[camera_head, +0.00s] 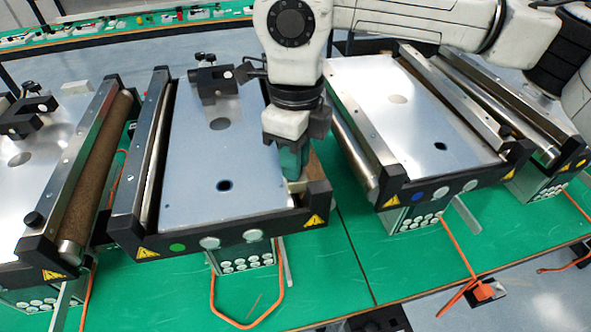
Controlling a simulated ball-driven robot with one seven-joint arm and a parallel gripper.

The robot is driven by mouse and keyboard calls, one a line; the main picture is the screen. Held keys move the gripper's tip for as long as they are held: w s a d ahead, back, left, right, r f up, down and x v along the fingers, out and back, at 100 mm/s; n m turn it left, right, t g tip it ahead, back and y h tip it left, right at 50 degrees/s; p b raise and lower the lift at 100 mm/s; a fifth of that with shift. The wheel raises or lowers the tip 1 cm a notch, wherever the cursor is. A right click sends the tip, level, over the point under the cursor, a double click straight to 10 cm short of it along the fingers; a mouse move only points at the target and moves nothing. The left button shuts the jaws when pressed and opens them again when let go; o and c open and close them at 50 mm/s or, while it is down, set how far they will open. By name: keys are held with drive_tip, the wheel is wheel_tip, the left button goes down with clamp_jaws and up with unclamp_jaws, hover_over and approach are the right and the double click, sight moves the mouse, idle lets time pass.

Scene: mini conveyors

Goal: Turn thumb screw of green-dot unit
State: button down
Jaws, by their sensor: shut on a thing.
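The green-dot unit is a mini conveyor (200,150) with a shiny metal bed and black end blocks, left of centre. Its green dot (177,246) is on the black front face, beside two silver discs. My gripper (296,178) points down at the unit's right side rail, near the front right corner. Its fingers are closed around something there. The thumb screw itself is hidden by the gripper, so its turn angle cannot be seen.
A blue-dot conveyor (400,110) stands close on the right, a yellow-dot one (520,100) beyond it, and another conveyor (50,170) on the left. Orange cables (247,325) lie on the green table (330,270), whose front is partly clear.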

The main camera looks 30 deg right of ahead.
drive_tip(key=n+b, duration=0.4)
drive_tip(key=n, duration=0.2)
drive_tip(key=shift+f+n, duration=0.1)
drive_tip(key=shift+n, duration=0.2)
drive_tip(key=n+b, duration=0.1)
drive_tip(key=n, duration=0.5)
drive_tip(key=n+b, duration=0.1)
drive_tip(key=n, duration=0.5)
drive_tip(key=shift+n, duration=0.3)
drive_tip(key=n, duration=0.6)
drive_tip(key=shift+n, duration=0.4)
drive_tip(key=c, duration=1)
unclamp_jaws()
